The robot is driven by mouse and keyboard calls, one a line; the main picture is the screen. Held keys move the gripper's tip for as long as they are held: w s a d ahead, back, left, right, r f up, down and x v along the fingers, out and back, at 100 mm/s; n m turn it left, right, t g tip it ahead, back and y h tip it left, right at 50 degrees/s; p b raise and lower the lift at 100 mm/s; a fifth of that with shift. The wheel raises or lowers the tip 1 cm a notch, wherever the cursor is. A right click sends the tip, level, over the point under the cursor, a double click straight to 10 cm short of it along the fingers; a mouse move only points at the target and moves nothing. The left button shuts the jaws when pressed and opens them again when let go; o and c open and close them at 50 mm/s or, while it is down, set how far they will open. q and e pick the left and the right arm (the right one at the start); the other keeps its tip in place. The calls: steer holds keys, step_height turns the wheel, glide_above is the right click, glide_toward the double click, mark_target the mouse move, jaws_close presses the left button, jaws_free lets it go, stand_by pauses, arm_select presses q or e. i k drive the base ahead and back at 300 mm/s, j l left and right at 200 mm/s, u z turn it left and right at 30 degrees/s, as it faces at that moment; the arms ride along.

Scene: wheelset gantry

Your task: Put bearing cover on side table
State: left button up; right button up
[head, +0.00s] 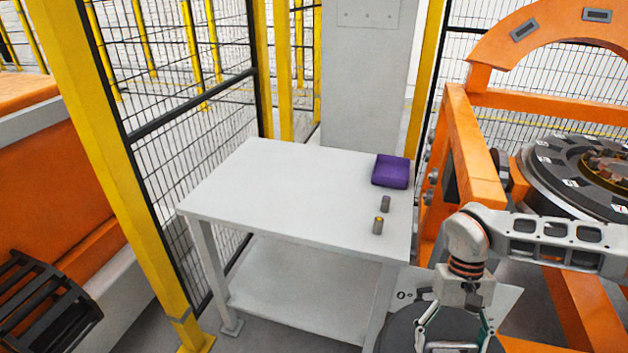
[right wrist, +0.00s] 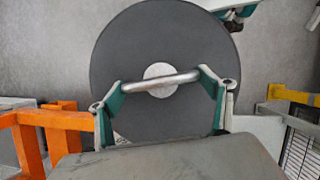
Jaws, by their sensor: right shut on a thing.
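The bearing cover is a dark grey disc with a metal bar handle, filling the middle of the right wrist view (right wrist: 160,45). My right gripper (right wrist: 160,84) is shut on its handle. In the head view the cover (head: 397,330) is partly cut off at the bottom, below my right gripper (head: 455,335), in front of the side table's right front corner. The white side table (head: 290,190) stands in the middle of the head view. A teal and white part (right wrist: 237,12) at the wrist view's top edge looks like my left gripper; its jaws are unclear.
The table's left and middle are bare. A yellow post (head: 110,150) and mesh fence stand left; an orange frame (head: 470,150) stands right.

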mark_target(293, 192)
steer(key=j, duration=0.45)
steer(key=i+j+u, duration=0.1)
steer(key=j, duration=0.3)
steer(key=i+j, duration=0.15)
steer(key=j, duration=0.3)
